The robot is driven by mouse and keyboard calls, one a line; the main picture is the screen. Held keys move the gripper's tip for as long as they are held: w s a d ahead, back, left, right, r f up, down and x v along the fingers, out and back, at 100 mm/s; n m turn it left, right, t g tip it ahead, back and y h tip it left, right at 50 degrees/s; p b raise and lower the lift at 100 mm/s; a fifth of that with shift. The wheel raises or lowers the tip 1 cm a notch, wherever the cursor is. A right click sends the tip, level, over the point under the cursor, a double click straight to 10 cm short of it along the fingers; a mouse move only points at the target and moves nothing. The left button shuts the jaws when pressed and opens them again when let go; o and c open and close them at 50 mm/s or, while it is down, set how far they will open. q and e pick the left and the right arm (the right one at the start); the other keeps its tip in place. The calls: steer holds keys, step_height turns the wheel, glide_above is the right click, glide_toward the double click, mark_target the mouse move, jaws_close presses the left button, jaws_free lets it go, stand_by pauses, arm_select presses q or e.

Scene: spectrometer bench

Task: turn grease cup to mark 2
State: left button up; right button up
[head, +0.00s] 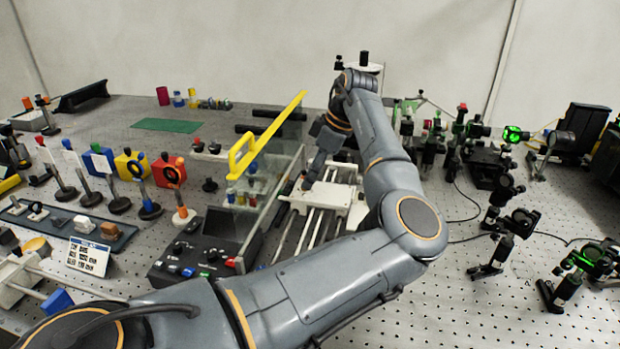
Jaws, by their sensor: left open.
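My left arm crosses the view from the lower left, and its gripper (310,179) points down over a white carriage (334,200) on parallel rails in the middle of the bench. The gripper is open. It is small and partly covered by my own wrist, and I cannot tell whether it touches anything. I cannot make out a grease cup or its marks; it may be too small or hidden behind my arm. My right gripper is not in view.
A clear panel with a yellow-handled top edge (268,132) stands just left of the gripper. A black control box (205,255) sits in front. Optics mounts (508,222) stand at right, coloured mounts (131,163) at left. A green mat (166,125) lies at the back left.

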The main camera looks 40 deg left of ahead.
arm_select(q)
steer(key=shift+x, duration=0.8)
steer(key=shift+f, duration=0.15)
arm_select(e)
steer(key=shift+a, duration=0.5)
